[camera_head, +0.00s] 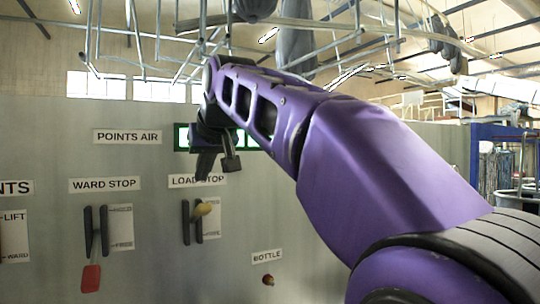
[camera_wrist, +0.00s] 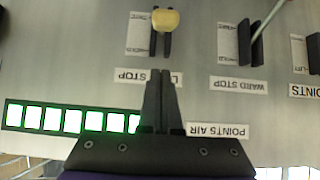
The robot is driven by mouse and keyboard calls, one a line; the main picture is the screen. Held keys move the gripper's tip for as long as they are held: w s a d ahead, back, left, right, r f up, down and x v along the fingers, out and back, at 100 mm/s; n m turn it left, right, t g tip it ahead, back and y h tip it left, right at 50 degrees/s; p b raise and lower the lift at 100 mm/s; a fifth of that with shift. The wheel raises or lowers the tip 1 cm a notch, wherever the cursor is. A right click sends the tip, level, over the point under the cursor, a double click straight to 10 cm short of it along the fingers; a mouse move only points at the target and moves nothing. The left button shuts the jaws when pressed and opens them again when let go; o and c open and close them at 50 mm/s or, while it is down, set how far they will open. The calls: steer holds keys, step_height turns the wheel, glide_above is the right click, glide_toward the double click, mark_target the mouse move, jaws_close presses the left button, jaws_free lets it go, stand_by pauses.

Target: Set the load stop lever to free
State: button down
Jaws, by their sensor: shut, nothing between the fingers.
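The load stop lever has a yellow handle (camera_head: 202,210) between two dark upright guides, under the LOAD STOP label (camera_head: 196,180). Its handle sits near the upper part of the guides and points out from the wall. A pale plate (camera_head: 211,224) is beside it; its words are too small to read. In the wrist view, which is upside down, the yellow handle (camera_wrist: 166,21) is straight ahead of the fingertips. My gripper (camera_wrist: 160,73) is shut and empty, apart from the lever. In the head view my gripper (camera_head: 217,166) is above the lever, over the label.
The ward stop lever (camera_head: 91,277), with a red handle pointing down, is to the left. A bottle knob (camera_head: 268,280) is below right. A green-framed panel of lit squares (camera_wrist: 73,118) is near my gripper. The grey wall (camera_head: 150,255) between the controls is clear.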

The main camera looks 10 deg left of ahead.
mark_target(198, 214)
steer(key=shift+w+a+f, duration=0.1)
steer(key=shift+w+f, duration=0.05)
steer(key=shift+f, duration=0.4)
steer(key=shift+s+d+f, duration=0.35)
steer(key=shift+s+f, duration=0.15)
steer(key=shift+f, duration=0.05)
steer(key=shift+s+d+f, duration=0.15)
steer(key=shift+d+f, duration=0.05)
steer(key=shift+f, duration=0.65)
steer(key=shift+f, duration=0.15)
